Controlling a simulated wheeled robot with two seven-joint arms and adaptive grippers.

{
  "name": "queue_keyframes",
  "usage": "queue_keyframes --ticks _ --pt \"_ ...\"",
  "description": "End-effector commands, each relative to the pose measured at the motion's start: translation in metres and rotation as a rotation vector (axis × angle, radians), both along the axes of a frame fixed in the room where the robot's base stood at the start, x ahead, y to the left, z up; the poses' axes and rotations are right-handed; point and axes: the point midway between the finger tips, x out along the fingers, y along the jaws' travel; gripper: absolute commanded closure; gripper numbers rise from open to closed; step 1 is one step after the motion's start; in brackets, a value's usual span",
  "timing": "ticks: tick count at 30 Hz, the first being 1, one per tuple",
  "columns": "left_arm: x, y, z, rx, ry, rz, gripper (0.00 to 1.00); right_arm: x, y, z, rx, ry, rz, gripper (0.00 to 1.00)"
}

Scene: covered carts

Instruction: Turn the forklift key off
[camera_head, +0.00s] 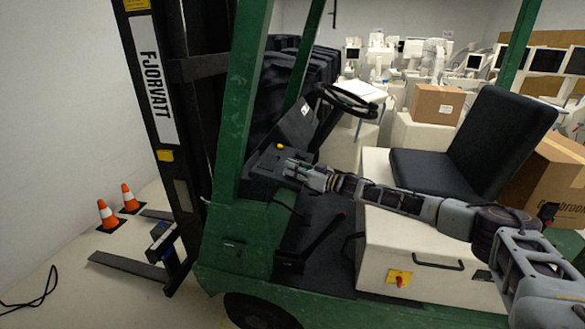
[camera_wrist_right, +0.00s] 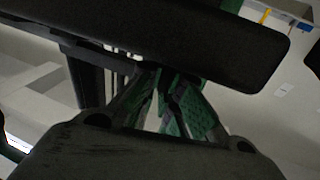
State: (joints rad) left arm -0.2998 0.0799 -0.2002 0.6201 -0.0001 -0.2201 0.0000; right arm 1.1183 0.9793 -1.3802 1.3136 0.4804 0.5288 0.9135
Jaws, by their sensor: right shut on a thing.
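The green forklift (camera_head: 240,235) stands across the head view, with its steering wheel (camera_head: 346,100) and dark dashboard (camera_head: 268,165) left of the seat. My right gripper (camera_head: 289,167) reaches in from the right, its fingertips at the dashboard just below a yellow knob (camera_head: 280,146). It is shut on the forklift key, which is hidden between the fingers. In the right wrist view the fingers (camera_wrist_right: 166,88) converge beneath a large dark bar that covers much of the picture. Which way the key is turned cannot be seen. My left gripper is not in view.
The black seat (camera_head: 465,145) stands on a pale box with a red and yellow switch (camera_head: 398,278). The mast (camera_head: 160,110) is at left, near two orange cones (camera_head: 107,215). Cardboard boxes (camera_head: 436,104) and white equipment fill the back. A lever rises from the footwell.

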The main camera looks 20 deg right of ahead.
Motion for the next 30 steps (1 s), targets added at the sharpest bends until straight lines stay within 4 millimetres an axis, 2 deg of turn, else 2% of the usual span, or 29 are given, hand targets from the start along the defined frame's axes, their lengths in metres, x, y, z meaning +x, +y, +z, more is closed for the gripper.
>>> queue_keyframes --ticks 10,30 --pt "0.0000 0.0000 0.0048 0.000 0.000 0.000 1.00 0.0009 -0.0005 0.0013 -0.012 -0.018 0.091 1.00" --pt "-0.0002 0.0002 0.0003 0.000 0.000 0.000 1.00 0.0002 -0.0003 0.0010 -0.029 -0.046 0.243 1.00"
